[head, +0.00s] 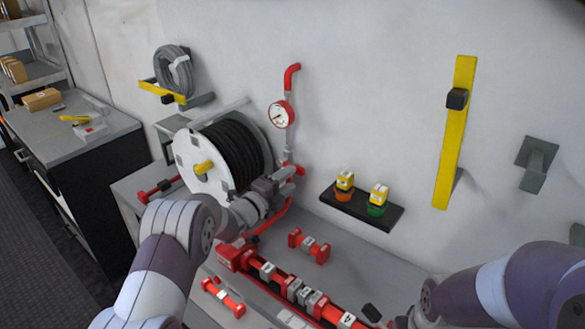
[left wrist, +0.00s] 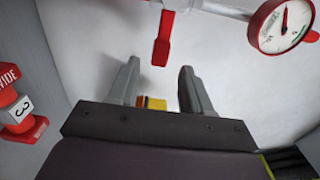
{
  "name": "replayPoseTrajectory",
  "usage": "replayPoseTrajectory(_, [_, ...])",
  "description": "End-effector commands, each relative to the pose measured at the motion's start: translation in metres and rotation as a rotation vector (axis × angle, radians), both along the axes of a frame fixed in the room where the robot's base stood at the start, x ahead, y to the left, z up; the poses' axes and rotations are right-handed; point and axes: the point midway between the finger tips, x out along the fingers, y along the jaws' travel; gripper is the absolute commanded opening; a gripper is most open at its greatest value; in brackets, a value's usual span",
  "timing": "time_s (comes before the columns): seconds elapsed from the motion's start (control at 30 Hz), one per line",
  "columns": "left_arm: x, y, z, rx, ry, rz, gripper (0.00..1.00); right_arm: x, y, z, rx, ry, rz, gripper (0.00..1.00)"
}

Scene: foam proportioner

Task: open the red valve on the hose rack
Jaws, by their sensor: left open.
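A red valve lever (left wrist: 163,40) hangs from a pale pipe at the top of the left wrist view. In the head view, the red valve (head: 293,170) is on the pipe below the gauge, partly hidden by my left gripper (head: 276,184). My left gripper also shows in the left wrist view (left wrist: 158,72), with its two fingers apart and nothing held. The lever lies just beyond the fingertips, in line with the gap between them; I cannot see contact. My right arm is at the lower right of the head view, but its gripper does not show clearly.
A hose reel (head: 205,160) stands close to the left of my left gripper. A round gauge (head: 281,115) is above the valve. A dark shelf (head: 372,212) with two yellow-topped items is to the right. Red fittings (head: 309,246) lie on the bench below.

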Motion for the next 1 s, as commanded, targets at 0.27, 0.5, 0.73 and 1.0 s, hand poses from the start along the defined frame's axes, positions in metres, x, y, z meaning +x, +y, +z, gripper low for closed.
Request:
replayPoseTrajectory(0.27, [0.033, -0.021, 0.001, -0.001, 0.001, 0.002, 0.49, 0.000, 0.000, 0.011, 0.000, 0.000, 0.000, 0.00])
replayPoseTrajectory(0.5, [0.036, -0.023, 0.000, -0.001, 0.002, 0.003, 0.49, 0.000, 0.000, 0.011, 0.000, 0.000, 0.000, 0.00])
replayPoseTrajectory(0.73, [0.036, -0.023, 0.000, -0.001, 0.002, 0.003, 0.00, 0.000, 0.000, 0.011, 0.000, 0.000, 0.000, 0.00])
replayPoseTrajectory(1.0, [0.036, -0.023, -0.001, -0.008, 0.008, 0.002, 0.00, 0.000, 0.000, 0.010, 0.000, 0.000, 0.000, 0.00])
